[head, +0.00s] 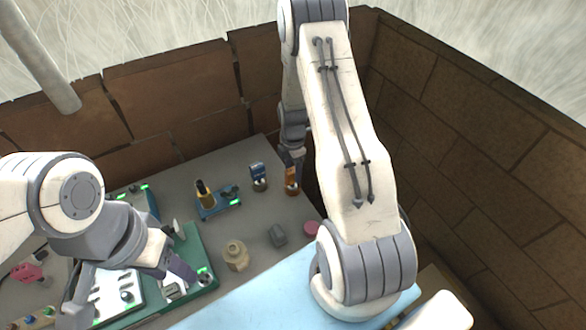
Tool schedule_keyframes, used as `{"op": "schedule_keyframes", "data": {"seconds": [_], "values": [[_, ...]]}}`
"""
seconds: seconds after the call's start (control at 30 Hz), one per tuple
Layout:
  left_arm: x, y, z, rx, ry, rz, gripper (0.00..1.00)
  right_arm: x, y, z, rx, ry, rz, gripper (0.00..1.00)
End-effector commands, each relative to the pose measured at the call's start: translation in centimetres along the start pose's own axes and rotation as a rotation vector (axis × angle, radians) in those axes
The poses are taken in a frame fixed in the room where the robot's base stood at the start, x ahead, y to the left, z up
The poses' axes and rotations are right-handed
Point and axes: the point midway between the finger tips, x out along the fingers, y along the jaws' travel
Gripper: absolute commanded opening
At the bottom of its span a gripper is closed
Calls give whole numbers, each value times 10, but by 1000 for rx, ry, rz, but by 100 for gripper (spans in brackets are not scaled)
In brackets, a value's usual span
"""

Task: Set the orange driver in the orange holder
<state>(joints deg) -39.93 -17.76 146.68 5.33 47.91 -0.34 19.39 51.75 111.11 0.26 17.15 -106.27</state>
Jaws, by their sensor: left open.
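An orange upright piece (292,175) stands at the back of the table, right beside the wall corner. It is small, and I cannot tell whether it is the orange driver, the orange holder or both together. My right gripper (293,156) hangs down at its top; its fingers are too small and dark to show whether they grip it. A tool with a yellow and black handle (205,194) stands upright on a teal base further left. My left gripper (132,292) is open over the green board at the front left, apart from the orange piece.
A blue-topped piece (258,176) stands just left of the orange one. A beige knob-like part (236,255), a grey block (278,235) and a pink disc (311,228) lie mid-table. A green board (200,247) is front left. Brick walls (170,90) close the back and right.

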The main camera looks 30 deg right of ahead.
Motion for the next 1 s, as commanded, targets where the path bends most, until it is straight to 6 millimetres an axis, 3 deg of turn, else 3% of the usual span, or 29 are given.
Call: {"op": "schedule_keyframes", "data": {"seconds": [0.3, 0.37, 0.8, 1.0], "values": [[-6, 0, 0, 0, 0, 0, 50, -7, 0, 0, 0, 0, 1, 64], [1, 0, 0, 0, 0, 0, 50, -10, 1, 0, 0, -1, 4, 64], [32, -2, 2, -5, 0, 0, 50, -92, 2, 0, 0, -2, 7, 64], [37, -3, 2, -6, 0, 0, 50, -117, 1, 0, 0, -1, 3, 64]]}}
